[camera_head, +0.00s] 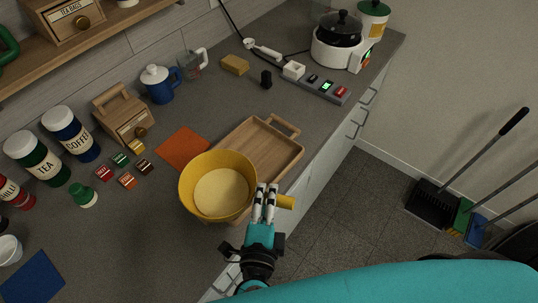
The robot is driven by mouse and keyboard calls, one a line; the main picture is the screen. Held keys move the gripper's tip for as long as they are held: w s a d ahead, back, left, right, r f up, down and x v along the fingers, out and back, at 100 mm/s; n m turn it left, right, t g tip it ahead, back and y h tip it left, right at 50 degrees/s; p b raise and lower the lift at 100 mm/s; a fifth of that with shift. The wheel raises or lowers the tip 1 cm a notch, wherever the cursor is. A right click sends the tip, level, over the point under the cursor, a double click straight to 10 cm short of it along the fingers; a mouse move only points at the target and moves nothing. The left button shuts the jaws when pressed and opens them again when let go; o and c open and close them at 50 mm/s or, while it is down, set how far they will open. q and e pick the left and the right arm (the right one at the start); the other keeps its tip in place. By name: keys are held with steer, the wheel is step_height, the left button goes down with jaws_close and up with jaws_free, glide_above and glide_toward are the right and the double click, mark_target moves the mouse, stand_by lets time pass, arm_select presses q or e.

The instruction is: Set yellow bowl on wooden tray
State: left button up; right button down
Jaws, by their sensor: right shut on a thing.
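The yellow bowl (188,184) is in the head view, upright and open side up, with a short yellow handle at its right. It overlaps the near left end of the wooden tray (262,150); I cannot tell whether it touches the tray or hangs above it. My right gripper (267,190) is shut on the bowl at its right side, by the handle, and covers part of that side. The tray lies on the grey counter with its far handle visible; its near end is hidden by the bowl. My left gripper is not in view.
An orange mat (183,148) lies left of the tray. A wooden box (123,115), several small packets and canisters stand further left. A power strip (322,86) and a white cooker (338,50) are at the back. The counter's front edge runs close right of the tray.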

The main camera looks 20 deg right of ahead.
steer(key=d+x, duration=0.1)
steer(key=x, duration=0.3)
steer(key=b+x, duration=0.1)
steer(key=x, duration=0.3)
steer(key=s+d+r+b+x, duration=0.1)
steer(key=x, duration=0.3)
steer(key=shift+w+d+f, duration=0.1)
steer(key=shift+w+d, duration=0.3)
steer(key=shift+d, duration=0.1)
steer(key=shift+f+b, duration=0.25)
steer(key=shift+b, duration=0.15)
step_height(320, 180, down, 3)
steer(key=b, duration=0.4)
steer(key=shift+f, duration=0.1)
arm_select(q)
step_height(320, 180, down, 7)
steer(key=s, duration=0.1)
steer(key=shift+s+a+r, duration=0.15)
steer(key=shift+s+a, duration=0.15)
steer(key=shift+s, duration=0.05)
arm_select(e)
steer(key=shift+s, duration=0.1)
steer(key=c, duration=1.1)
jaws_free()
